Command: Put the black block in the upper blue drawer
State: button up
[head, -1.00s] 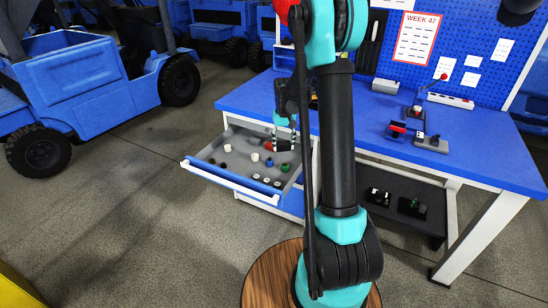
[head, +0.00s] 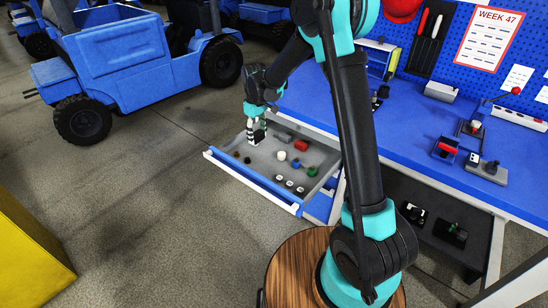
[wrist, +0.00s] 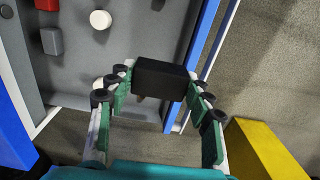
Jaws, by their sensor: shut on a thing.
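The black block (wrist: 162,80) is between the fingertips of my gripper (wrist: 160,88) in the wrist view, and the gripper is shut on it. In the head view my gripper (head: 256,134) points down at the far left corner of the upper blue drawer (head: 250,182), which is pulled open. In the wrist view the block overlaps the grey drawer floor (wrist: 120,62) and the drawer's edge. I cannot tell its exact height or whether it touches the drawer.
The drawer holds a red block (head: 301,146), a white cylinder (head: 282,156), a grey block (head: 283,136) and several small pieces towards its front. The blue workbench (head: 400,125) stands to the right. A yellow box (head: 30,240) is at lower left.

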aim_at(259, 172)
notch_tip(259, 172, down, 18)
jog(key=shift+f, duration=0.1)
dwell(0.4)
jog(key=o, duration=0.9)
jog(key=shift+f, duration=0.1)
jog(key=shift+o, duration=0.2)
notch_tip(259, 172, up, 12)
jog(key=s+d+r+m+t, duration=0.1)
jog(key=s+d+r+m, duration=0.25)
jog(key=d+r, duration=0.4)
jog(key=s+d+m+t, duration=0.1)
jog(key=s+d+m, duration=0.2)
jog(key=s+d, duration=0.6)
jog(key=s+d+r+m+t, duration=0.1)
jog(key=s+d+m, duration=0.3)
jog(key=s+d, duration=0.6)
jog(key=s+t, duration=0.1)
jog(key=s, duration=0.3)
jog(key=shift+s+d+r, duration=0.15)
jog(key=shift+s+d, duration=0.1)
jog(key=shift+s, duration=0.15)
